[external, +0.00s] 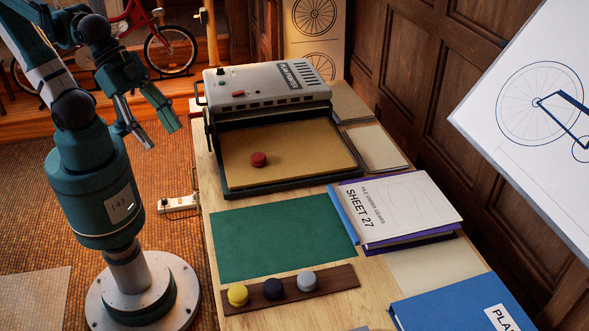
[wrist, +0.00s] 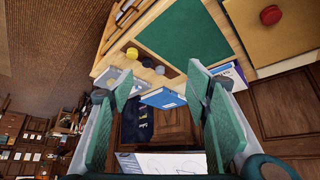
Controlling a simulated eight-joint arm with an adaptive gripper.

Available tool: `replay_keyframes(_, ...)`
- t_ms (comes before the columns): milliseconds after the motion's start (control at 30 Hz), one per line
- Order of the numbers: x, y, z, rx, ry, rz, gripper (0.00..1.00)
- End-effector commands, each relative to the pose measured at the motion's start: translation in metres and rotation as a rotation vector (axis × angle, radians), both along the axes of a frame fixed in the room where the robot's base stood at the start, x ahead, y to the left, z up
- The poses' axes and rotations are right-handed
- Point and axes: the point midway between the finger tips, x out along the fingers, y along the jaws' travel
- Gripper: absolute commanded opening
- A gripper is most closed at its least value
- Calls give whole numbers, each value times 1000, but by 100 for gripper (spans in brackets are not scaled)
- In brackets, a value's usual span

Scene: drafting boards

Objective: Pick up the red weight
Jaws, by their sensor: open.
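The red weight (external: 259,159) is a small round knob-like piece. It sits on the tan bed (external: 292,165) of the grey machine, left of the bed's middle. It also shows in the wrist view (wrist: 270,15), at the top right. My gripper (external: 161,136) is open and empty. It is in the air left of the table and the machine, apart from the weight. In the wrist view my gripper's two green fingers (wrist: 160,112) stand wide apart with nothing between them.
The grey machine (external: 267,84) stands behind the bed, with a dark raised frame around it. A green mat (external: 281,237) lies in front. Books (external: 400,210) lie to the right.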

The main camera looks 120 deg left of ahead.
Motion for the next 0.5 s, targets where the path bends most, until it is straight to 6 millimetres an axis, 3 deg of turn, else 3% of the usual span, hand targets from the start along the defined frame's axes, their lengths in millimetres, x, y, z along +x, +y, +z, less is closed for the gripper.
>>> replay_keyframes(500, 9, 11, -1, -19, 24, 52, 48)
